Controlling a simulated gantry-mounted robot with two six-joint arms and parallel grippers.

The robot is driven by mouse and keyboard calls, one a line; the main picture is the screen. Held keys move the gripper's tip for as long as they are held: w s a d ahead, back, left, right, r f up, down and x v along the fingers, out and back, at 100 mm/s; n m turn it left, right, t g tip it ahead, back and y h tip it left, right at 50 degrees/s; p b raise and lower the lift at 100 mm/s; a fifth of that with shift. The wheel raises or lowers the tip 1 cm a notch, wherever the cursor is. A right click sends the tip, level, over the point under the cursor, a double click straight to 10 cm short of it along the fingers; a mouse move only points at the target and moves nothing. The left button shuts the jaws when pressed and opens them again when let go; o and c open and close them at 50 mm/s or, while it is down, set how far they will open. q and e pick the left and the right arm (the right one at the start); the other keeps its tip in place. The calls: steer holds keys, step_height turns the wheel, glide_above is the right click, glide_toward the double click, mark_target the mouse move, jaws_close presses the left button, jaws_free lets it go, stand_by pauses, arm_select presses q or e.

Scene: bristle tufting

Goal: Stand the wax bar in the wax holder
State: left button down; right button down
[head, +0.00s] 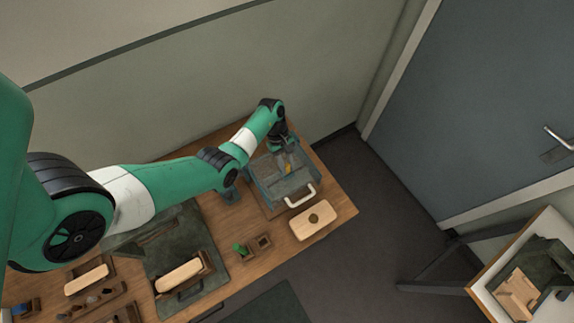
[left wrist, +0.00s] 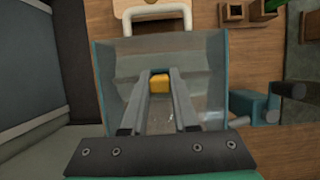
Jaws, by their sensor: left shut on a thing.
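The wax bar is a small yellow-orange block (head: 288,169), also seen between the fingertips in the left wrist view (left wrist: 159,83). My left gripper (head: 285,160) is shut on it, over the inside of a teal open bin with a pale handle. Whether the bar touches the bin floor I cannot tell. A small square wooden cup (head: 263,242), which looks like the wax holder, stands on the bench in front of the bin. It looks empty and also shows at the top of the left wrist view (left wrist: 232,14). My right gripper is not in view.
The teal bin's walls (left wrist: 216,85) surround my left fingers. A pale wooden block with a dark round spot (head: 312,221) lies right of the cup. A similar cup with a green thing (head: 240,250) stands left of it. Dark mats and brush blocks fill the bench's left.

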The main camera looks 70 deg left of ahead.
arm_select(q)
steer(key=shift+f, duration=0.3)
steer(key=c, duration=0.6)
jaws_free()
steer(key=shift+o, duration=0.3)
steer(key=o, duration=0.3)
steer(key=shift+o, duration=0.2)
step_height(320, 180, up, 7)
steer(key=p, duration=0.6)
steer(key=shift+p, duration=0.4)
